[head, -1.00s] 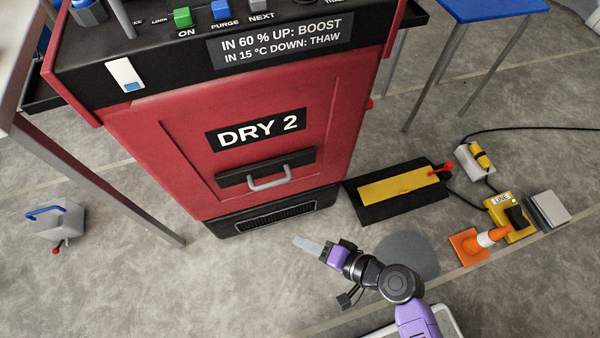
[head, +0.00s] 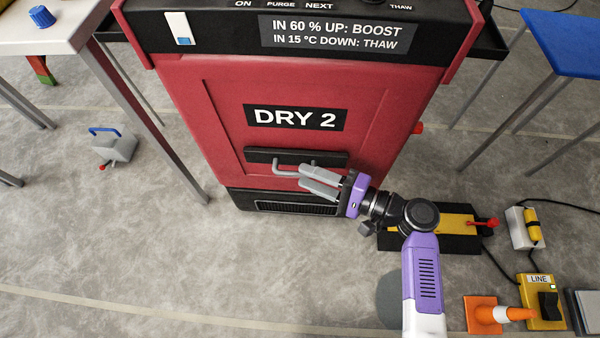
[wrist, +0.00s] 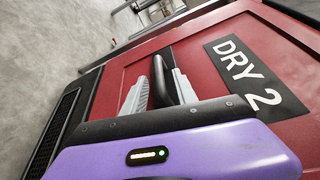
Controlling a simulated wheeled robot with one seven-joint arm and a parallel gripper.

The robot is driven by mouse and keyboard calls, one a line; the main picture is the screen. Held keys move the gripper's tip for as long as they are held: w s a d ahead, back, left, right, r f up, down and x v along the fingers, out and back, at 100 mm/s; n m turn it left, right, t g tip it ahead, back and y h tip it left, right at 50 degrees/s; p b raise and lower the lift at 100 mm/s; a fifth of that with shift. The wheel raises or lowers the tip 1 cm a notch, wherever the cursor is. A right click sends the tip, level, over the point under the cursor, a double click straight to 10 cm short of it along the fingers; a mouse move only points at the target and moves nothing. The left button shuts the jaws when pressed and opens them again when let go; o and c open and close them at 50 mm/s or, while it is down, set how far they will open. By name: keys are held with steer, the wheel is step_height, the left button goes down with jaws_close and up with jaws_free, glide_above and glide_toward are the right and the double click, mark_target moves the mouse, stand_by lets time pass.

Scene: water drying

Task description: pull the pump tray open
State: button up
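The red DRY 2 cabinet (head: 190,110) stands in the middle of the head view, its red front panel (head: 225,85) flush. A bar handle (head: 282,173) on a black strip sits low on that panel, below the DRY 2 label. I take this as the tray's handle. My gripper (head: 304,180) reaches it from the right in the head view, two grey fingers spread apart. In the wrist view the dark handle bar (wrist: 159,82) shows between the fingertips (wrist: 158,78). I see no firm grip; contact is unclear. The fingers partly hide the handle in the head view.
A black vent (head: 290,208) lies below the panel. The floor at front left is clear.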

mark_target(299, 174)
steer(key=shift+x, duration=1.6)
steer(key=shift+c, duration=0.2)
jaws_close()
steer(key=shift+s, duration=0.1)
